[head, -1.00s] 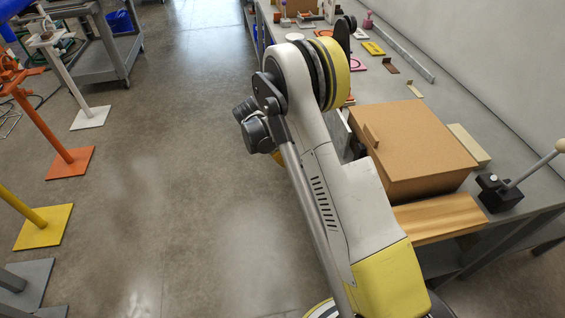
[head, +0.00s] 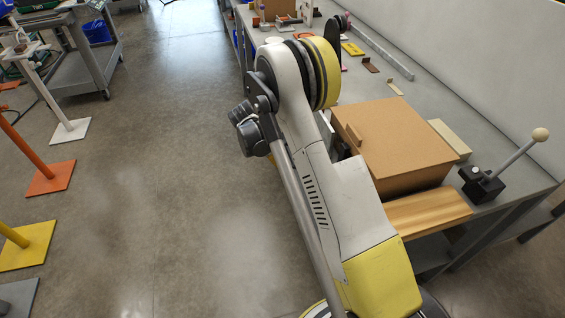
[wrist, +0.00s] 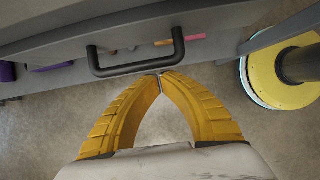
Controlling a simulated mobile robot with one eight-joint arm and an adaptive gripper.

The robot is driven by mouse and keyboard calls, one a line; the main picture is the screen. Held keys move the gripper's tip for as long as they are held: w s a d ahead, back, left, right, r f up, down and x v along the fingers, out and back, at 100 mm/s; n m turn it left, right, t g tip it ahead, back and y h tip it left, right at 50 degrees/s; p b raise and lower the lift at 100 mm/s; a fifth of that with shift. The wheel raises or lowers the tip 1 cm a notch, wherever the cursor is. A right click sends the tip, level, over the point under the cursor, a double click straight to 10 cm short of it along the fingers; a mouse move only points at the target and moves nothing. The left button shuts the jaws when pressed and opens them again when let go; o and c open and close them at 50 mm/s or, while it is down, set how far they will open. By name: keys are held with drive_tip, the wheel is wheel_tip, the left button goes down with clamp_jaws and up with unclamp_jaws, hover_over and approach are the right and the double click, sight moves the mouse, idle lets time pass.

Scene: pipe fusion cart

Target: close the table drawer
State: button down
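In the wrist view, a black bar handle (wrist: 135,70) sticks out from a grey drawer front (wrist: 140,35) that runs across the top of the picture. My gripper (wrist: 160,76) has two yellow ribbed fingers with their tips together and nothing seen between them. The tips are at the handle's outer bar, close to its right part; I cannot tell whether they touch it. How far the drawer stands out is not clear. In the head view my arm hides the gripper and the drawer front; the grey table (head: 505,187) shows to the right.
A brown box (head: 395,140), a wooden board (head: 428,212) and a ball-topped lever (head: 490,180) are at the table's near end. A yellow round base with a dark post (wrist: 285,75) stands right of my fingers. Left of my arm, open floor (head: 170,170) lies beside several stands.

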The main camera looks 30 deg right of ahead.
drive_tip(key=w+a+r+p, duration=0.1)
drive_tip(key=a+r+p, duration=0.3)
drive_tip(key=a+r, duration=0.45)
drive_tip(key=s+r+m+t+y, duration=0.1)
drive_tip(key=s+r+m+t, duration=0.2)
drive_tip(key=r, duration=0.9)
drive_tip(key=s+a+r+m+t+y, duration=0.3)
drive_tip(key=s+r+m, duration=0.5)
drive_tip(key=s+r, duration=0.5)
drive_tip(key=s+a+f+m+t, duration=0.1)
drive_tip(key=s+m, duration=0.1)
drive_tip(key=s, duration=0.3)
drive_tip(key=s+a+f+m+t+y, duration=0.1)
drive_tip(key=s+m, duration=0.1)
drive_tip(key=s, duration=0.4)
drive_tip(key=shift+a+f+m, duration=0.25)
drive_tip(key=shift+a+m, duration=0.05)
drive_tip(key=shift+m, duration=0.1)
